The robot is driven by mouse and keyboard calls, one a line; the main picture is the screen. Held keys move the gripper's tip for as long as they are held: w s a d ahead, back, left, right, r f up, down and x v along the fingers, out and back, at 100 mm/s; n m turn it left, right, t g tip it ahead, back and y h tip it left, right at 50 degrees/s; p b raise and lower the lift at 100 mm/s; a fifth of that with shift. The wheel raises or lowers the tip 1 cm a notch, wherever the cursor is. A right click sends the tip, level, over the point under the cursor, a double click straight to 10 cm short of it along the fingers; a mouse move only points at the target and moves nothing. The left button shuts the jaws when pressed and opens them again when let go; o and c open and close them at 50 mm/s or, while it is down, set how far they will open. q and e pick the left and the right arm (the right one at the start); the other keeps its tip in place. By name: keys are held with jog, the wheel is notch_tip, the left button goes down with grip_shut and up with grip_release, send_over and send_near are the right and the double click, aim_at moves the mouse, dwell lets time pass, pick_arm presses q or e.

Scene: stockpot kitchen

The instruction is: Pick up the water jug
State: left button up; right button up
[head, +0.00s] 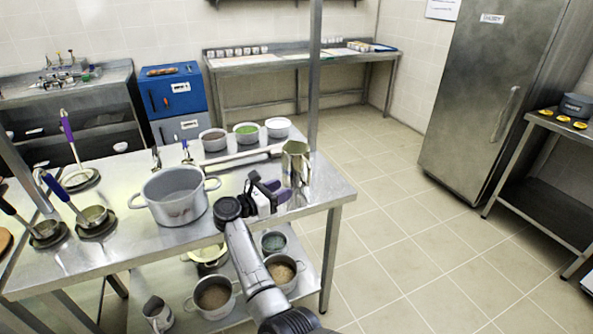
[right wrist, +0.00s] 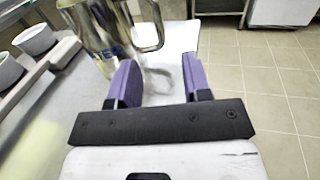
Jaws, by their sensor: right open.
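The water jug (head: 297,166) is a shiny metal pitcher standing upright near the right end of the steel table (head: 325,193). In the right wrist view the jug (right wrist: 98,28) is at the upper left, cut off by the top edge. It has dark lettering on its side, and its loop handle is on its right. My right gripper (head: 273,192) is open and empty, with purple fingers, close to the jug on its near side. In the right wrist view the handle is just beyond the open fingers (right wrist: 160,82), toward the left one. My left gripper is out of view.
A large pot (head: 176,195) stands left of my right gripper. Three bowls (head: 247,133) stand behind, along a raised rail. An upright post (head: 314,75) rises behind the jug. Pots (head: 213,295) fill the lower shelf.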

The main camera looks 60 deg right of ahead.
aim_at(310, 182)
jog(key=x, duration=0.7)
jog(key=shift+s+d+b, duration=0.1)
jog(key=shift+d+b, duration=0.15)
jog(key=shift+b, duration=0.15)
jog(key=shift+b+x, duration=0.55)
jog(key=shift+x, duration=1.75)
jog(key=shift+s+d+f, duration=0.1)
jog(key=shift+d, duration=0.5)
jog(key=c, duration=0.5)
grip_shut()
